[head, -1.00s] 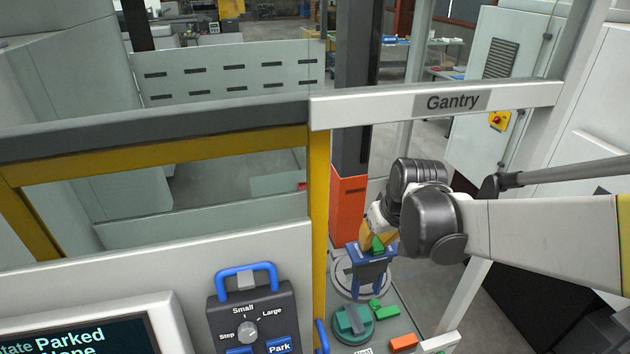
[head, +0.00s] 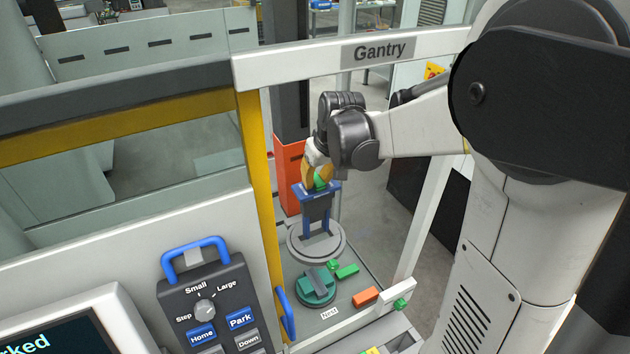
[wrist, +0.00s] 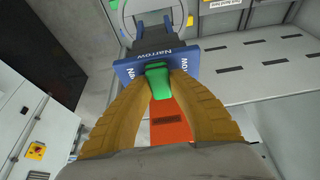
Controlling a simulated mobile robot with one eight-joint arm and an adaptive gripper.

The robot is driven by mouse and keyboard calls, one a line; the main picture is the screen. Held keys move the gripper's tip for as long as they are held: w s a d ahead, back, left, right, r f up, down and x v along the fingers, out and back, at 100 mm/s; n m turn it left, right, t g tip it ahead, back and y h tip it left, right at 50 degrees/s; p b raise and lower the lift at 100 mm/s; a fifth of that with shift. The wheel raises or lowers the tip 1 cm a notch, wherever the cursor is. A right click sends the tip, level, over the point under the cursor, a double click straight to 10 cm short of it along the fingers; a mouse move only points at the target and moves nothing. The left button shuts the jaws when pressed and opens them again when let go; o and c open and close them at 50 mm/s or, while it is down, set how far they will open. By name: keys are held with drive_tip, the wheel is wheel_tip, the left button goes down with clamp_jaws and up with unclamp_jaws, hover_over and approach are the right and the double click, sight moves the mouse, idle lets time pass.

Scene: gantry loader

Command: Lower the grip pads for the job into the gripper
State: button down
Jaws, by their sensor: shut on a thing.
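The grip pads (head: 318,203) are a blue piece with a flat top bar and two legs hanging down. Their bar reads "Narrow" in the wrist view (wrist: 192,58). My gripper (head: 319,181) is shut on the green handle (wrist: 157,80) on top of this blue piece, with a yellow finger on each side. The pads look upright over a grey round mount (head: 338,249), which also shows in the wrist view (wrist: 182,12). The leg ends overlap the mount in the head view. I cannot tell whether they are seated in it.
A teal round part (head: 304,296) with a grey bar, green pieces (head: 347,271) and an orange block (head: 365,296) lie in front of the mount. A yellow post (head: 258,170) and the white Gantry beam (head: 310,64) frame the opening. A control pendant (head: 180,290) stands left.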

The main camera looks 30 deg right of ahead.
sight(318, 216)
drive_tip(key=shift+f+b, duration=0.6)
idle(0.7)
drive_tip(key=shift+f+b, duration=3.25)
drive_tip(key=shift+f, duration=0.55)
drive_tip(key=shift+f, duration=0.2)
drive_tip(key=shift+f+b, duration=2.3)
drive_tip(key=shift+f, duration=0.25)
drive_tip(key=shift+f, duration=0.2)
drive_tip(key=shift+f+b, duration=1.75)
drive_tip(key=shift+f, duration=0.1)
drive_tip(key=c, duration=1.2)
unclamp_jaws()
drive_tip(key=shift+c, duration=0.2)
